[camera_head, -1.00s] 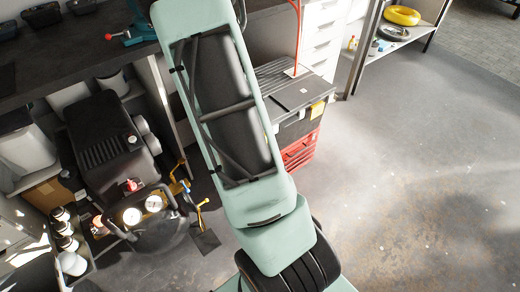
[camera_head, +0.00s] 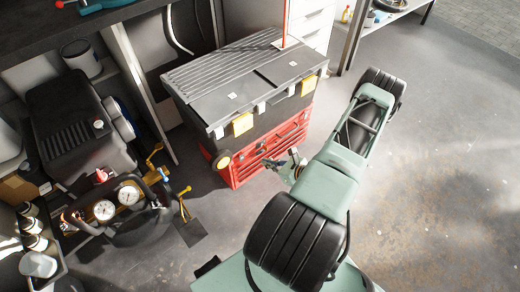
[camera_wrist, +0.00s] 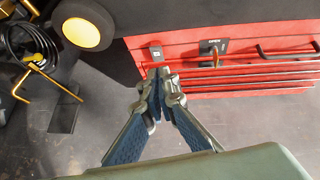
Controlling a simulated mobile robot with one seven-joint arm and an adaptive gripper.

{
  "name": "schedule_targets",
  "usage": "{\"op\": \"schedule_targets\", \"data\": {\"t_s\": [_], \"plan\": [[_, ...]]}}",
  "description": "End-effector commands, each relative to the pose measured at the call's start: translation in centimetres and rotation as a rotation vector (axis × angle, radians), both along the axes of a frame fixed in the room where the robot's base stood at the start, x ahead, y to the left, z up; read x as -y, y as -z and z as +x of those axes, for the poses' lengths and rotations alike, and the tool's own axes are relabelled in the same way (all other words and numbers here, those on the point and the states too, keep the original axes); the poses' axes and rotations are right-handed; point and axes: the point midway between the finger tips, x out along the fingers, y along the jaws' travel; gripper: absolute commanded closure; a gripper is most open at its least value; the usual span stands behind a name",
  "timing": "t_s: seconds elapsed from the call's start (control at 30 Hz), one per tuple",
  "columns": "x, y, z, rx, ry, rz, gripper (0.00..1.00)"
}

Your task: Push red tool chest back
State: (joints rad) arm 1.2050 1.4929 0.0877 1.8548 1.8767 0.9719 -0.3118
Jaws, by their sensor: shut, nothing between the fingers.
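The red tool chest (camera_head: 268,151) stands on the floor under a black toolbox with a grey ribbed lid. Its front with several drawers faces my arm. It also shows in the wrist view (camera_wrist: 220,75), where its drawer edges run across the picture. My gripper (camera_head: 268,162) is low in front of the chest, with its fingertips at or very near the drawer front. In the wrist view my gripper (camera_wrist: 160,72) is shut and empty, fingers together, overlapping the lower left part of the red front. I cannot tell whether the tips touch it.
A black toolbox (camera_head: 240,85) with yellow latches sits on top of the chest. A black compressor with gauges (camera_head: 80,130) stands to the left. A workbench (camera_head: 60,40) is behind at left. Open concrete floor (camera_head: 440,180) lies to the right.

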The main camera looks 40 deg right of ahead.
Motion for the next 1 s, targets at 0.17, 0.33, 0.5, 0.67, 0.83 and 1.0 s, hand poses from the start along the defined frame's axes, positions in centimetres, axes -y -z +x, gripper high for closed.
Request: {"op": "schedule_targets", "data": {"t_s": [0.17,0.33,0.5,0.67,0.83,1.0], "plan": [[1.5,1.6,-0.5,0.029,0.155,0.045,1.0],[1.6,2.4,0.4,0.032,0.17,0.048,1.0],[1.3,4.0,3.1,0.032,0.167,0.046,1.0],[1.1,5.8,6.2,0.032,0.167,0.046,1.0],[0.9,6.8,9.1,0.033,0.166,0.046,1.0],[0.7,6.7,11.2,0.032,0.166,0.047,1.0]]}}
